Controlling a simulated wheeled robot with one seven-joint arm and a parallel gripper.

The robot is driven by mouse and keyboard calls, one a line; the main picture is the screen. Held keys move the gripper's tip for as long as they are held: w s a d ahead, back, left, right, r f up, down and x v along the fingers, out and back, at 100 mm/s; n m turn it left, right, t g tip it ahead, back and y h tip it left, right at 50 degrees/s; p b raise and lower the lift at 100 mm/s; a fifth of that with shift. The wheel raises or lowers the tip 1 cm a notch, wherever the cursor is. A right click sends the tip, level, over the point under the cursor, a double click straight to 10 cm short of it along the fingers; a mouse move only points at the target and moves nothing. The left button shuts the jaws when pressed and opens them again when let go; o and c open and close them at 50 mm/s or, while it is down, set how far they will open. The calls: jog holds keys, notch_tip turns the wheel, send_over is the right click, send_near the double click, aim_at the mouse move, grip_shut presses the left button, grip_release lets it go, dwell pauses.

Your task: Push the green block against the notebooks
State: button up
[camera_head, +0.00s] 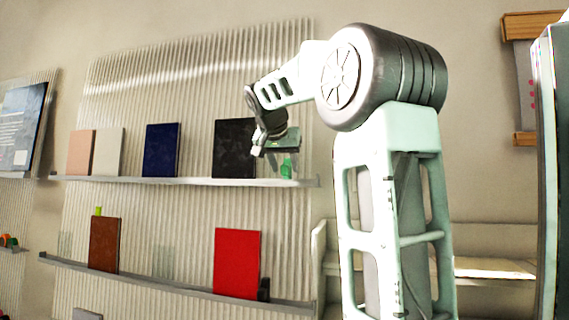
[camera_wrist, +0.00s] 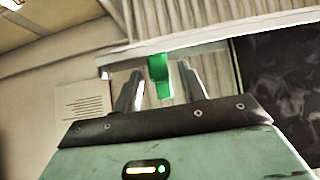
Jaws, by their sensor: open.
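The green block (camera_head: 287,166) stands near the right end of the upper shelf, right of the black notebook (camera_head: 234,149). My gripper (camera_head: 272,147) is open at the shelf, in front of the gap between block and black notebook. In the wrist view my gripper (camera_wrist: 161,78) has its fingers apart; I cannot tell whether either touches the block. A navy notebook (camera_head: 161,150), a beige notebook (camera_head: 108,151) and a tan notebook (camera_head: 81,152) stand further left.
The upper shelf (camera_head: 200,182) is a narrow ledge on a ribbed panel. The lower shelf (camera_head: 180,285) holds a brown notebook (camera_head: 104,244), a red notebook (camera_head: 237,263) and a small dark item (camera_head: 264,289). A framed picture (camera_head: 22,125) is at far left.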

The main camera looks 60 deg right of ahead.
jog(key=shift+w+d+f, duration=0.1)
jog(key=shift+d+f, duration=0.2)
jog(key=shift+c, duration=0.3)
grip_shut()
jog(key=shift+w+a, duration=0.2)
jog(key=shift+w, duration=0.5)
jog(key=shift+w+a, duration=0.25)
jog(key=shift+w, duration=0.45)
jog(key=shift+w+a, duration=0.2)
jog(key=shift+w, duration=0.5)
jog(key=shift+o, duration=0.3)
grip_release()
jog(key=b+v, duration=0.2)
jog(key=v, duration=1.5)
jog(key=shift+s+r, duration=0.15)
jog(key=shift+s, duration=0.05)
jog(key=shift+a, duration=0.15)
